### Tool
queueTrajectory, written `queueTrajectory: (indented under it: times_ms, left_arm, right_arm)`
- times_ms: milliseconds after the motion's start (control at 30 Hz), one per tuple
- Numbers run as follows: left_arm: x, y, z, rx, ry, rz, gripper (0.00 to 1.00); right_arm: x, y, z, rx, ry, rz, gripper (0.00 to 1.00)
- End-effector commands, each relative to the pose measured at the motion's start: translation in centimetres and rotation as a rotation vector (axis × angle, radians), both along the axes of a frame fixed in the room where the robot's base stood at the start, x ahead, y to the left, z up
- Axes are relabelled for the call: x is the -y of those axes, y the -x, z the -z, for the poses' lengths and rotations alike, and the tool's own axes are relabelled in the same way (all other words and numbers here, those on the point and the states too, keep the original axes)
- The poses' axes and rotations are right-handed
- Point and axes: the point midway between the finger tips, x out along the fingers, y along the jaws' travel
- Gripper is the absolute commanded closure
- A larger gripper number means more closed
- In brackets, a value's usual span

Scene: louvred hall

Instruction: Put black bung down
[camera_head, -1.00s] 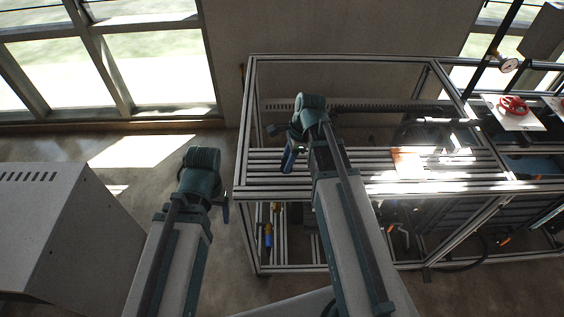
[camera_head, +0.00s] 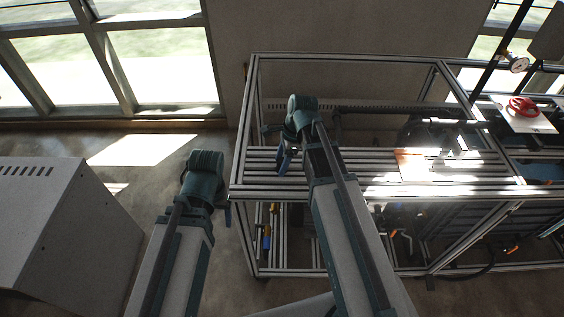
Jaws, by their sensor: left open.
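I cannot make out a black bung in the head view. My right gripper (camera_head: 283,160) points down over the left part of the slatted rack top (camera_head: 350,190). Its blue fingers show, but they are small and dark. I cannot tell whether anything is between them. My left gripper (camera_head: 227,214) hangs left of the rack, over the floor. It is open, mostly hidden behind its own wrist, and only a bit of a blue finger shows.
The metal-framed rack has upright posts and a top rail around its slatted surface. An orange-white patch (camera_head: 411,165) lies there in glare. A red handwheel (camera_head: 522,107) and a gauge (camera_head: 519,64) are at the right. A grey cabinet (camera_head: 60,225) stands at the left.

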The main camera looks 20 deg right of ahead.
Motion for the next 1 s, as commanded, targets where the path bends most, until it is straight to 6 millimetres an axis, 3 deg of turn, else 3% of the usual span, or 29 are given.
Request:
queueTrajectory:
  times_ms: [567,1000]
  left_arm:
    - [0.0,0.0,-1.0,0.0,0.0,0.0,0.23]
    - [0.0,0.0,-6.8,0.0,0.0,0.002,0.23]
  right_arm:
    - [0.3,0.0,-0.9,0.001,0.001,0.001,0.23]
    - [1.6,0.2,-6.7,0.001,0.001,0.002,0.23]
